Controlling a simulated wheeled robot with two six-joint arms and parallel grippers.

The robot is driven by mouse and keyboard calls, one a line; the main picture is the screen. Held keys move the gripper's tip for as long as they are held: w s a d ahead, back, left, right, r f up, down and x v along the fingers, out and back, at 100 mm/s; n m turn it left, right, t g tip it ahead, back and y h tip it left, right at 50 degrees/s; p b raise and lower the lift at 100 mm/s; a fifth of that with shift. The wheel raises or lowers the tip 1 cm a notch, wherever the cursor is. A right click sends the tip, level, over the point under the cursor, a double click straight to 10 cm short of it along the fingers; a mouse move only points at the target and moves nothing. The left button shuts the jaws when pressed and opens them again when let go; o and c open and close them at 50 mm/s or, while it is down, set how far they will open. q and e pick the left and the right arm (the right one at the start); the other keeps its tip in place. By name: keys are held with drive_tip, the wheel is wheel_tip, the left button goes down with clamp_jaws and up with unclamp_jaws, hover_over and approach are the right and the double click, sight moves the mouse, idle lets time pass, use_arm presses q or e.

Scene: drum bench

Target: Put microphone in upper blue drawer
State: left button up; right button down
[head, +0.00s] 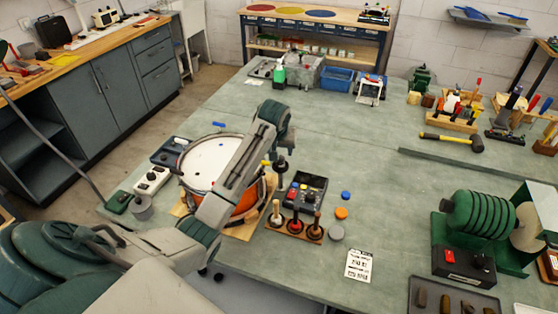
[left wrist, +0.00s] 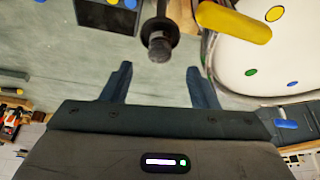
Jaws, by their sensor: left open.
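My left gripper (left wrist: 156,78) is open and empty in the left wrist view, its two dark fingers apart. A dark, round-ended stick with a wide collar (left wrist: 160,42) stands just beyond the fingertips, between their lines and apart from them. It may be the microphone, but I cannot tell for sure. In the head view a similar dark upright thing (head: 282,164) is below my left wrist, beside the orange drum (head: 212,158). A row of blue drawers (head: 315,27) runs under the top of the far bench; they look shut. My right gripper is not in view.
A black control box (head: 305,187) and a wooden rack with several handles (head: 295,225) stand close to the drum. A mallet (head: 450,140), green machine (head: 480,220) and blue bin (head: 338,78) are farther off. The table's middle is clear.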

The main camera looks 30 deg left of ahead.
sight(280, 157)
use_arm(q)
drive_tip(key=shift+x, duration=0.75)
drive_tip(key=shift+w+a+f+p, duration=0.1)
drive_tip(key=shift+f+p, duration=0.1)
drive_tip(key=shift+p, duration=0.25)
drive_tip(key=p+x, duration=0.2)
drive_tip(key=x, duration=0.2)
drive_tip(key=shift+w+f, duration=0.1)
drive_tip(key=shift+f, duration=0.3)
drive_tip(key=c, duration=1)
drive_tip(key=shift+c, duration=0.7)
